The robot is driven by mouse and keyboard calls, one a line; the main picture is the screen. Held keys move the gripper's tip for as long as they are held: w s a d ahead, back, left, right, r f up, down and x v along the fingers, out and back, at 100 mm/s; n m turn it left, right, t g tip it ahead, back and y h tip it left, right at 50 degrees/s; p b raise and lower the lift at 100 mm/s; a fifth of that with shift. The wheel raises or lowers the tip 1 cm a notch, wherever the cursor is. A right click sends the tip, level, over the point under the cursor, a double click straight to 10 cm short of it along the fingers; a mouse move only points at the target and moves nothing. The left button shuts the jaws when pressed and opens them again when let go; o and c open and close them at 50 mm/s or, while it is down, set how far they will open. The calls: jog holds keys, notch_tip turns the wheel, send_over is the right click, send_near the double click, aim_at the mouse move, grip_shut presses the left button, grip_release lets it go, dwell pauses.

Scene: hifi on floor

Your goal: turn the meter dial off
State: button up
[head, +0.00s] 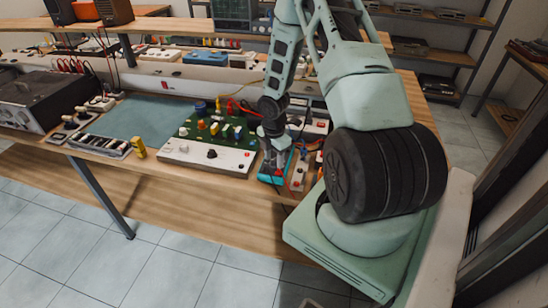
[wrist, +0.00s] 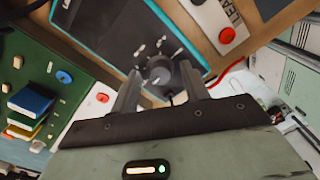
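The meter (wrist: 112,28) is a dark handheld unit with a teal edge. It fills the upper middle of the wrist view, and a small part shows at the table's front edge in the head view (head: 268,179). Its round dark dial (wrist: 159,72) has pale marks around it. My gripper (wrist: 161,72) is open, with one finger on each side of the dial; I cannot tell whether either finger touches it. In the head view my gripper (head: 275,156) points down over the meter and hides much of it.
A white-and-green circuit board (head: 205,157) with knobs and coloured parts lies just left of the meter. A pale strip with a red button (wrist: 227,35) lies on its other side. Cables run behind. A green mat (head: 150,118) lies farther left.

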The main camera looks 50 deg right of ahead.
aim_at(274, 160)
notch_tip(274, 160, up, 17)
jog(key=shift+r, duration=0.2)
dwell(0.4)
dwell(0.4)
jog(key=s+a+r+m+b, duration=0.1)
jog(key=a+r+m, duration=0.15)
jog(key=a, duration=1.05)
jog(key=s+a+r+m+b, duration=0.1)
jog(key=a+r, duration=0.2)
jog(key=a, duration=1.1)
jog(key=s+a+r+m+b, duration=0.1)
jog(key=s+a+m, duration=0.3)
jog(key=s+a, duration=1)
jog(key=shift+s+a+r+y, duration=0.15)
jog(key=shift+s+r+y, duration=0.15)
jog(key=shift+s+r, duration=0.35)
